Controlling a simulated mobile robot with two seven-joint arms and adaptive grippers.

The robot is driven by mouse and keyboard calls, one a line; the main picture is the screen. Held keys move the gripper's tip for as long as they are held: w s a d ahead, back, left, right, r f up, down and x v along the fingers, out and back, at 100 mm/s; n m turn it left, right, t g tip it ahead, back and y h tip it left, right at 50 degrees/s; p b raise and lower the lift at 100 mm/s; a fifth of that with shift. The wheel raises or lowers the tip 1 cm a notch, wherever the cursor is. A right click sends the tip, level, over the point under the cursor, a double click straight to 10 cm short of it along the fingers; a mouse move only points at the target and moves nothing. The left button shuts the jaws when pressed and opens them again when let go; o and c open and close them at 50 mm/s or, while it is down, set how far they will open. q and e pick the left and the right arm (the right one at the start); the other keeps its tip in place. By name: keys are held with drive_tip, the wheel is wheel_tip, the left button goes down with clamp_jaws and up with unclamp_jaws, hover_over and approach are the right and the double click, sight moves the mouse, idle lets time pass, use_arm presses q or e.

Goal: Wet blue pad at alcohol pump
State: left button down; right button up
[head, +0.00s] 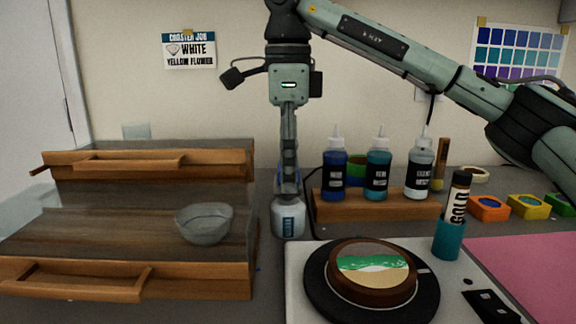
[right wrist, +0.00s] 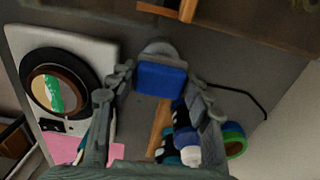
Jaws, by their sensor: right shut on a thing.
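My right gripper (head: 288,190) points straight down over the alcohol pump (head: 288,219), a white bottle with a blue label behind the white board. In the right wrist view the blue pad (right wrist: 161,79) sits between the fingertips of my right gripper (right wrist: 160,88), which is shut on it. The pale round top of the pump (right wrist: 160,48) shows just beyond the pad, partly hidden by it. I cannot tell whether the pad touches the pump. The pad is hard to make out in the head view. My left gripper is not in view.
A wooden rack (head: 380,206) of dropper bottles stands right of the pump. A wooden drawer unit (head: 150,270) with a grey bowl (head: 204,224) is left. A coaster (head: 372,283) sits on a black turntable (head: 318,290) in front.

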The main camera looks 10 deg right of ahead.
drive_tip(key=shift+f+b, duration=0.35)
drive_tip(key=shift+f, duration=0.35)
idle(0.5)
idle(0.5)
wheel_tip(320, 180, up, 2)
drive_tip(key=shift+r+p, duration=0.25)
drive_tip(key=shift+p, duration=0.9)
drive_tip(key=shift+r+p, duration=0.9)
drive_tip(key=shift+r, duration=1.4)
